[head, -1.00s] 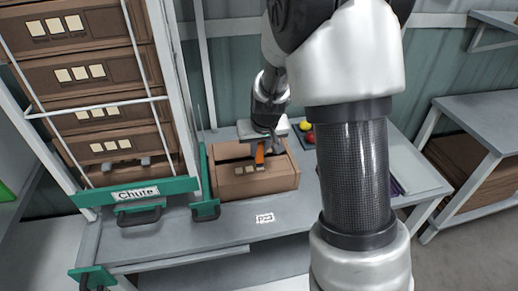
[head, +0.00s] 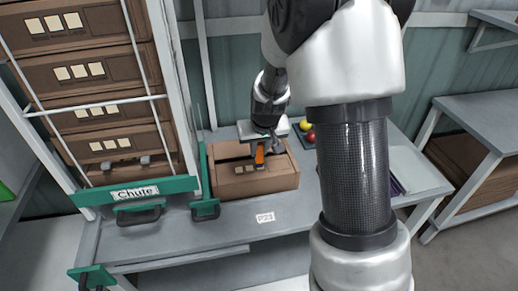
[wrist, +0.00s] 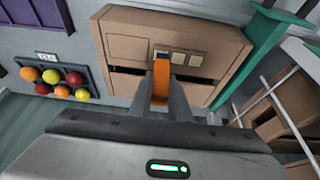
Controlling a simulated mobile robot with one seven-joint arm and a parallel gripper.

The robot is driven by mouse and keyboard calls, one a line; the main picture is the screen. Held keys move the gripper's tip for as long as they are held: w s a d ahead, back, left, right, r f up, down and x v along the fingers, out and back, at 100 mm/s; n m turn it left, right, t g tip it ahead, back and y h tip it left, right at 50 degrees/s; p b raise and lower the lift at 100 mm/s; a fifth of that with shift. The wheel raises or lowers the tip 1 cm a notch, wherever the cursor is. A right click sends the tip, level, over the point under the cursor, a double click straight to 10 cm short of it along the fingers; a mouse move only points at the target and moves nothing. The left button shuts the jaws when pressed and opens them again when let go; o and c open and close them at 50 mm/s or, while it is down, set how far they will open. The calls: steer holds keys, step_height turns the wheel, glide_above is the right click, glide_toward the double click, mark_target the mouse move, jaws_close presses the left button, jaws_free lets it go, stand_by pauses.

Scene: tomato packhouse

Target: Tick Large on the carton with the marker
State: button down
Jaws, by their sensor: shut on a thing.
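The brown carton (head: 230,188) sits closed-sided on the bench, with dark slots in its top and a row of three pale boxes on its front face. It also fills the upper middle of the wrist view (wrist: 125,45). My gripper (head: 262,148) is shut on the orange marker (head: 259,156), held in front of that face. In the wrist view the marker (wrist: 161,82) stands between the fingers, its far end at or very near the leftmost pale box (wrist: 161,48). I cannot tell whether it touches. No words by the boxes are readable, and no tick mark is visible.
The green-ended chute (head: 140,192) with stacked cartons stands left of the carton. A P23 label (head: 265,218) marks the bench front, which is clear.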

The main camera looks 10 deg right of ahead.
steer(key=shift+f+b, duration=0.3)
steer(key=shift+f, duration=0.05)
stand_by(0.3)
steer(key=shift+w+d, duration=0.4)
stand_by(0.4)
steer(key=shift+s+a, duration=0.4)
steer(key=shift+a, duration=0.05)
stand_by(0.4)
steer(key=shift+r+p, duration=2.05)
steer(key=shift+r, duration=0.95)
